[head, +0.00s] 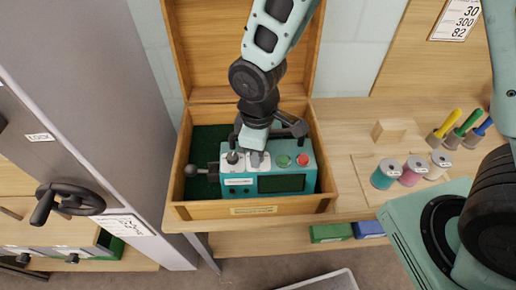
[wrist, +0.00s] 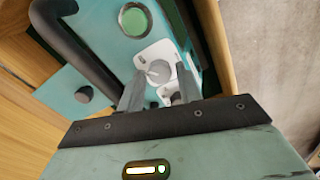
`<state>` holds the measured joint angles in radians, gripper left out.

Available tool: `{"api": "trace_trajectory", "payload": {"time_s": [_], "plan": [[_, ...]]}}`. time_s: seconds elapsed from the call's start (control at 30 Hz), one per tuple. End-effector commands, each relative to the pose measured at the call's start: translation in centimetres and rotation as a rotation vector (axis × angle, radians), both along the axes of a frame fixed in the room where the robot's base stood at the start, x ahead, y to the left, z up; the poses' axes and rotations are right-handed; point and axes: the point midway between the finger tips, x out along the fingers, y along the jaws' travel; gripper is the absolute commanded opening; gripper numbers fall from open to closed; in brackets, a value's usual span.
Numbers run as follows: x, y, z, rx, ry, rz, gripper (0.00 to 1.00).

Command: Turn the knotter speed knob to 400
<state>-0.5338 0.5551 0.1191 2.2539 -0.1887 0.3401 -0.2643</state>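The knotter is a teal box (head: 312,180) in an open wooden case, with a dark screen (head: 281,183) on its front. A round grey knob (wrist: 159,72) on a white plate shows in the wrist view, with a thin pointer mark. My gripper (wrist: 160,80) is over this plate, its two grey fingers apart, one on each side of the knob; contact cannot be told. In the head view my gripper (head: 255,157) hides part of the knotter's top. Another dark knob (head: 232,157) on a white plate is to its left. No scale numbers are readable.
A green button (head: 283,160) and a red button (head: 302,160) are right of my gripper. A ball-ended crank (head: 190,170) sticks out left. Thread spools (head: 386,173) and a wooden block (head: 390,131) stand on the table right.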

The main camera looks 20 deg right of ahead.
Motion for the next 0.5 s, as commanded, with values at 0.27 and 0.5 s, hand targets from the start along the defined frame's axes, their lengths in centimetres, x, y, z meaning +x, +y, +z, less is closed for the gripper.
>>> {"api": "trace_trajectory", "payload": {"time_s": [0.27, 0.5], "plan": [[0.1, 0.0, 1.5, 0.002, -0.002, -0.002, 0.35], [0.1, 0.0, 6.7, 0.003, -0.006, -0.001, 0.35]]}}
